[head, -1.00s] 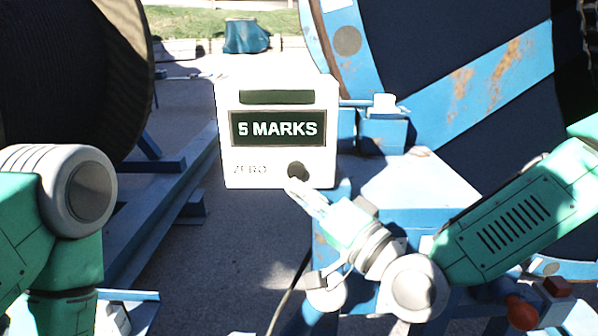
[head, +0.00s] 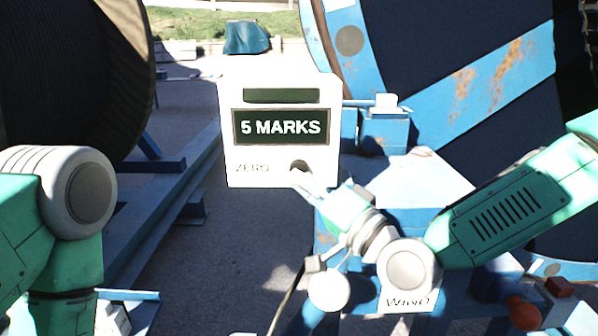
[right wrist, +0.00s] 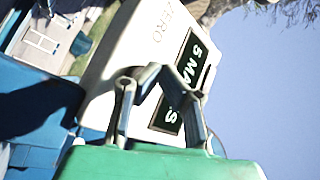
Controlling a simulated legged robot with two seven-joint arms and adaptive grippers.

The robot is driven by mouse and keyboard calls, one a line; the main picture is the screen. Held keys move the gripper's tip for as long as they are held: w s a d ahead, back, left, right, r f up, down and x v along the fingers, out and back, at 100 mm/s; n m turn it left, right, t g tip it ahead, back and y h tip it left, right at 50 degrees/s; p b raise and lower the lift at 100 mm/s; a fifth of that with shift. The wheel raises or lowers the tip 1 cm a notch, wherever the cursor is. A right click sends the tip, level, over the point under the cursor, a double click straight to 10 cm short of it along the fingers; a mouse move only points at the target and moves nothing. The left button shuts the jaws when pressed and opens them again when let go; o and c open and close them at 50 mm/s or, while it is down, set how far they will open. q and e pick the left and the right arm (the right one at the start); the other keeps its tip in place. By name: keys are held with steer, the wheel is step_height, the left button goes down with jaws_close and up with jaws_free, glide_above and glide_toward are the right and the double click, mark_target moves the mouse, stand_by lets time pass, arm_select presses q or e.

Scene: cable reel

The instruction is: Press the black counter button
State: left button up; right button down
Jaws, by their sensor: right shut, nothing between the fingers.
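The white counter box (head: 330,85) stands in the middle of the head view, its dark display reading "5 MARKS". The black counter button (head: 299,163) is at the lower right of its face, right of the word "ZERO". My right gripper (head: 300,182) is shut and empty, its fingertips at the button and hiding its lower part. I cannot tell whether they touch it.
A large cable reel (head: 470,80) with blue bands stands behind at right, a dark reel (head: 70,80) at left. Blue frame beams (head: 170,215) run along the left. A blue stand (head: 410,185) lies below my right arm. Bare ground is open beneath the box.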

steer(key=shift+a, duration=0.15)
steer(key=shift+d, duration=0.35)
steer(key=shift+w+a, duration=0.1)
steer(key=shift+w+a, duration=0.25)
steer(key=shift+a, duration=0.05)
steer(key=shift+w+d, duration=0.1)
stand_by(0.6)
steer(key=shift+w+r+b, duration=0.1)
steer(key=shift+w+b, duration=0.25)
steer(key=shift+w, duration=0.15)
stand_by(0.3)
steer(key=shift+s, duration=0.15)
steer(key=shift+s+d, duration=0.15)
steer(key=shift+s, duration=0.7)
